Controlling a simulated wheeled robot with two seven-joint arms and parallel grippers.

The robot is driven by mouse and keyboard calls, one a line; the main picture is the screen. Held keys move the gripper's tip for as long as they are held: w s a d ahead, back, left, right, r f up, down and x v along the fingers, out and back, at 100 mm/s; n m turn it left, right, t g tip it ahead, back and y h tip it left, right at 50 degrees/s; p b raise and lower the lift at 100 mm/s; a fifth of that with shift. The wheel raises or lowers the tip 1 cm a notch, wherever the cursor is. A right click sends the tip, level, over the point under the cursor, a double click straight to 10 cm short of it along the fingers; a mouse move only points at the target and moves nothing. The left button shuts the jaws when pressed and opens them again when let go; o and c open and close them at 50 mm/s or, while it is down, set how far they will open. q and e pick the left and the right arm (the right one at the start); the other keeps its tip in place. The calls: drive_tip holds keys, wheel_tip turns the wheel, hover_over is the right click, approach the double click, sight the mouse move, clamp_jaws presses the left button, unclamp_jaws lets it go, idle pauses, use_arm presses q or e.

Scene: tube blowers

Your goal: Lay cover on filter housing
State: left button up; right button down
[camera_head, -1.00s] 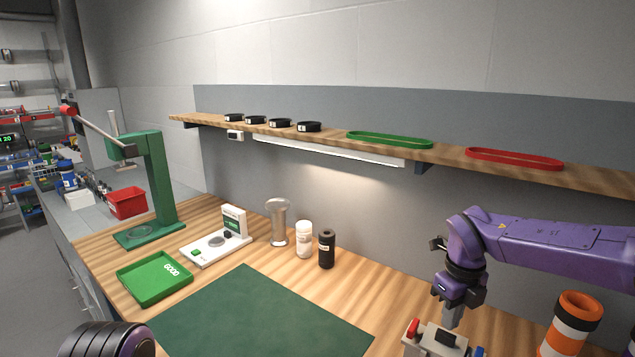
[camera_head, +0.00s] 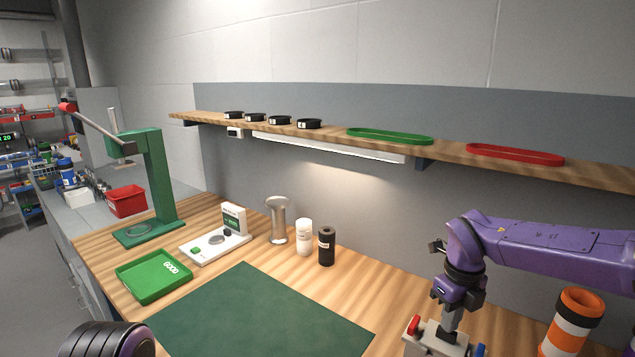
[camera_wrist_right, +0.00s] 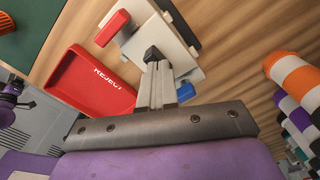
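My right gripper (camera_head: 450,320) points down at a pale grey block with a red lever (camera_head: 432,340), at the bottom of the head view. The right wrist view shows the gripper's fingers (camera_wrist_right: 158,80) close together, their tips at a black knob (camera_wrist_right: 152,54) on the block's grey top (camera_wrist_right: 176,50). I cannot tell whether they grip the knob or only stand around it. The red lever (camera_wrist_right: 112,27) sticks out at one side. I cannot tell for certain which part is the cover and which the filter housing. My left gripper is out of view.
A red REJECT tray (camera_wrist_right: 95,85) lies beside the block. An orange, white and black cylinder (camera_head: 572,322) stands to the right. A green mat (camera_head: 258,315) and a green GOOD tray (camera_head: 153,277) are to the left. A wooden shelf (camera_head: 455,152) runs above.

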idle(0.5)
wheel_tip(320, 180, up, 6)
drive_tip(key=p, duration=0.6)
